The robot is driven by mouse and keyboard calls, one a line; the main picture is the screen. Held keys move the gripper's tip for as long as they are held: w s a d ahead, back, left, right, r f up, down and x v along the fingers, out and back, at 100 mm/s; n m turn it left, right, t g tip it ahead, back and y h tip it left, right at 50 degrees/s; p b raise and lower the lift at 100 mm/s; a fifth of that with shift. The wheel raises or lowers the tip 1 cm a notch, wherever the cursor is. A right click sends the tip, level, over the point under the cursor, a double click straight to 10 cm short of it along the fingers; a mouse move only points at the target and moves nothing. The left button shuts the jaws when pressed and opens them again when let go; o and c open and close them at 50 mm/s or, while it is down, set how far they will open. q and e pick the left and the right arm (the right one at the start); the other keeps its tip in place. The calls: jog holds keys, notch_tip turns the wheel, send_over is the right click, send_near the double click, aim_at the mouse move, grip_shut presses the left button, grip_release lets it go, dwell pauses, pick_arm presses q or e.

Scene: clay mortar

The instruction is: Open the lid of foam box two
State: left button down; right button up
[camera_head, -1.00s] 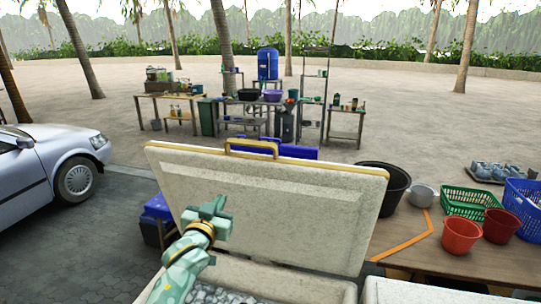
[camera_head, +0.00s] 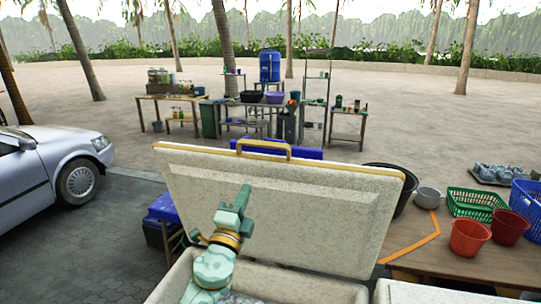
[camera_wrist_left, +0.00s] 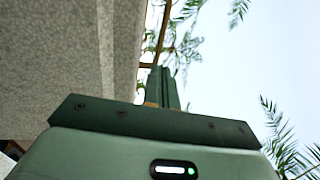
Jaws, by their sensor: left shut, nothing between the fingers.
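A large pale foam box (camera_head: 300,283) stands in front of me in the head view, with greyish contents partly visible at its bottom edge. Its lid (camera_head: 310,205) is raised and tilted up, with a tan handle (camera_head: 264,145) on its upper edge. My left gripper (camera_head: 240,202) is in front of the lid's inner face, shut and empty; whether it touches the lid is unclear. In the left wrist view the shut fingers (camera_wrist_left: 162,85) point up beside the lid's speckled surface (camera_wrist_left: 60,55). My right gripper is out of view.
A second foam box (camera_head: 430,292) shows at the bottom right. A wooden table (camera_head: 460,255) on the right holds red buckets (camera_head: 469,237), a green basket (camera_head: 476,204), a blue basket (camera_head: 527,200) and a grey pot (camera_head: 428,197). A black tub (camera_head: 407,190) is partly behind the lid.

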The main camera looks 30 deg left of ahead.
pick_arm(q)
jog(key=p, duration=0.2)
send_near(259, 155)
jog(key=w+r, duration=0.1)
jog(key=r, duration=0.1)
jog(key=w+r, duration=0.1)
jog(key=r, duration=0.1)
jog(key=w+d+r, duration=0.1)
jog(key=shift+w+r, duration=0.35)
jog(key=shift+r, duration=0.05)
jog(key=shift+w+a+r, duration=0.1)
jog(key=shift+w+r, duration=0.05)
jog(key=shift+w, duration=0.3)
jog(key=shift+w, duration=0.15)
